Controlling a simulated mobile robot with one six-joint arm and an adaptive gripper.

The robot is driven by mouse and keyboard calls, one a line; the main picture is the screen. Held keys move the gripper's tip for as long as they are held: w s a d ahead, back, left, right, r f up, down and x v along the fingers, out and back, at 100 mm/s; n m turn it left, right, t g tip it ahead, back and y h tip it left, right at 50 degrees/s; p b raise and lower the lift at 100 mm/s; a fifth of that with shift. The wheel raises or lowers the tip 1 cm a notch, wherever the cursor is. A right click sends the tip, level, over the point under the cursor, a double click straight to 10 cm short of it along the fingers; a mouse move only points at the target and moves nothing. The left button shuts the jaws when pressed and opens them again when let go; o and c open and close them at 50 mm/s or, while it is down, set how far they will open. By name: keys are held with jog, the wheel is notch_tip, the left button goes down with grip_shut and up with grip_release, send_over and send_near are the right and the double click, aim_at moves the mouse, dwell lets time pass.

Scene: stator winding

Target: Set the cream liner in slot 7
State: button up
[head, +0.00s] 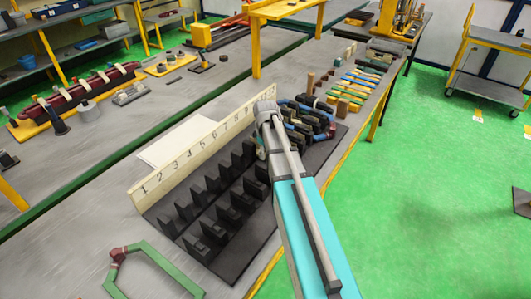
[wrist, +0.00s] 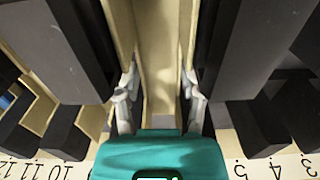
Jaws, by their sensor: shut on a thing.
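My gripper (wrist: 160,92) is shut on the cream liner (wrist: 160,60), a long channel-shaped piece between its two fingers in the wrist view. The liner stands between dark teeth of the black stator block (wrist: 242,45). How deep it sits in the slot cannot be told. The gripper covers the middle numbers of the cream number strip (wrist: 225,150), between about 9 and 5. My arm hides the gripper's fingers and the liner there.
Dark coils (head: 305,118) fill the far end of the block. Several coloured strips (head: 352,90) lie beyond it. A green coil (head: 150,255) lies on the bench at the near end. A white sheet (head: 175,145) lies left of the strip. Green floor (head: 430,190) is open at right.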

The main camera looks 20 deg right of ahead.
jog(key=shift+f, duration=0.15)
dwell(0.5)
jog(key=o, duration=0.9)
jog(key=shift+r+p, duration=0.7)
jog(key=shift+r, duration=0.15)
dwell(0.5)
notch_tip(320, 180, up, 8)
jog(key=p, duration=0.7)
jog(key=shift+f, duration=0.25)
jog(key=shift+f, duration=0.25)
notch_tip(320, 180, down, 9)
jog(key=b, duration=0.8)
jog(key=shift+r+b, duration=0.15)
jog(key=shift+b, duration=0.2)
dwell(0.4)
